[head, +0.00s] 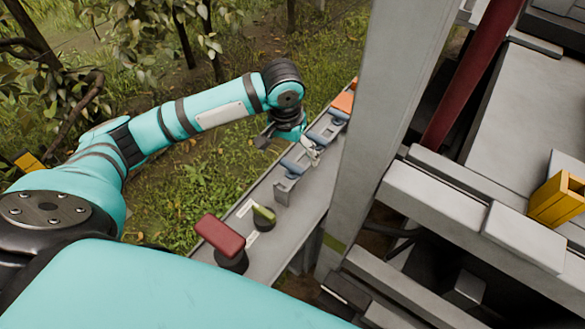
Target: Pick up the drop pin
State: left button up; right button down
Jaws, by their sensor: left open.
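My left gripper (304,147) hangs over the far half of a narrow grey ledge (262,255), its jaws small and partly hidden by its own wrist. It is open. Just below it a blue-grey piece (296,160) and a grey metal bracket (284,188) sit on the ledge. I cannot make out for certain which piece is the drop pin. It may be at the blue-grey holder under the gripper. My right gripper is not in view.
Beyond the gripper are a blue-grey holder (326,128) and an orange block (343,102). A tall grey post (383,120) rises close to the ledge's right.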

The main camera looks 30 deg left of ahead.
aim_at(292, 166)
pick_arm(q)
jog(key=f, duration=0.3)
jog(key=w+f, duration=0.1)
jog(key=f, duration=0.1)
jog(key=shift+p, duration=0.3)
jog(key=shift+f, duration=0.2)
notch_tip(292, 166, down, 4)
jog(key=shift+w+f+p, duration=0.15)
jog(key=shift+f+p, duration=0.05)
jog(key=shift+p, duration=0.55)
jog(key=shift+f, duration=0.3)
jog(key=c, duration=1.1)
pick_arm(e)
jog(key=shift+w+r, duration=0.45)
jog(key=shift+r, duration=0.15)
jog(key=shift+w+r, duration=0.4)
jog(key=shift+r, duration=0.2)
pick_arm(q)
jog(key=shift+c, duration=0.5)
